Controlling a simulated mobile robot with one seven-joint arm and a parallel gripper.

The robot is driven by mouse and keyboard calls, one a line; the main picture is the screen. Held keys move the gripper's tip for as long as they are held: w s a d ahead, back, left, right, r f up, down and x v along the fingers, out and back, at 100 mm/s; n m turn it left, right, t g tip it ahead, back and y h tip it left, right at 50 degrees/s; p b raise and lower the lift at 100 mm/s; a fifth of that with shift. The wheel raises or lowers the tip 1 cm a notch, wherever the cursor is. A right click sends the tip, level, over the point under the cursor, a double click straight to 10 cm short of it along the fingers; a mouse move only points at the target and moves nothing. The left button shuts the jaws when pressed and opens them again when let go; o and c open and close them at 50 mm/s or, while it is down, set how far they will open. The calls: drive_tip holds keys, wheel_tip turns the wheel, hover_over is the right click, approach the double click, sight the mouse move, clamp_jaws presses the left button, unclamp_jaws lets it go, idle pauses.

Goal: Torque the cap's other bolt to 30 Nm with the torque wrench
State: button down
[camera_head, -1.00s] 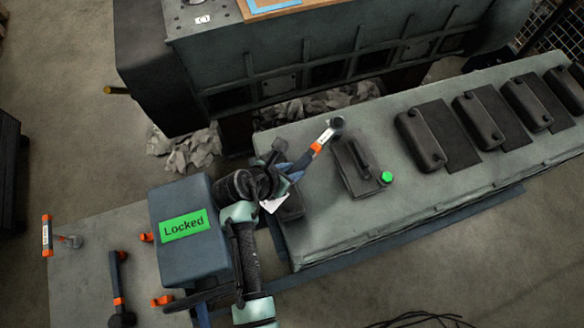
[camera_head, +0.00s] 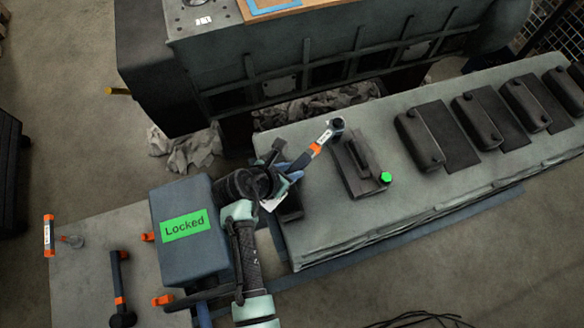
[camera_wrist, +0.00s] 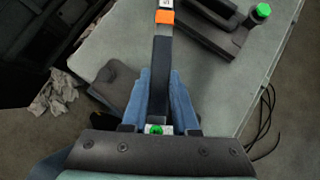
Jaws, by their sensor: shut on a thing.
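My gripper (camera_head: 283,178) is shut on the handle of the torque wrench (camera_head: 316,147), which also runs up the middle of the wrist view (camera_wrist: 161,62) between my blue fingers (camera_wrist: 160,105). The wrench has a dark handle, an orange band and a white label. Its round head is at the far left end of a dark bearing cap (camera_head: 352,172); whether it sits on a bolt there, I cannot tell. A bolt with a green top (camera_head: 385,177) stands at the cap's near right end, also in the wrist view (camera_wrist: 263,10). The other bolt is not visible in the head view.
Several more dark caps (camera_head: 420,139) lie rightward along the grey bench (camera_head: 330,235). A blue-grey box marked "Locked" (camera_head: 184,225) stands left of my arm. Orange-banded tools (camera_head: 119,285) lie on the left table. The engine block (camera_head: 330,50) stands behind.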

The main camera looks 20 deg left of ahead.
drive_tip(key=shift+w+a+r, duration=0.1)
drive_tip(key=shift+w+a, duration=0.05)
drive_tip(key=shift+a, duration=0.3)
drive_tip(key=shift+w+a, duration=0.1)
drive_tip(key=shift+a, duration=0.1)
drive_tip(key=shift+w+a, duration=0.1)
drive_tip(key=shift+w+a, duration=0.15)
drive_tip(key=shift+a, duration=0.1)
drive_tip(key=shift+w+a+m, duration=0.1)
drive_tip(key=shift+m, duration=0.2)
drive_tip(key=shift+w+a, duration=0.15)
drive_tip(key=shift+a, duration=0.05)
idle(0.4)
drive_tip(key=shift+w+a+m+h, duration=0.2)
drive_tip(key=shift+a+m+h, duration=0.1)
drive_tip(key=shift+m, duration=0.2)
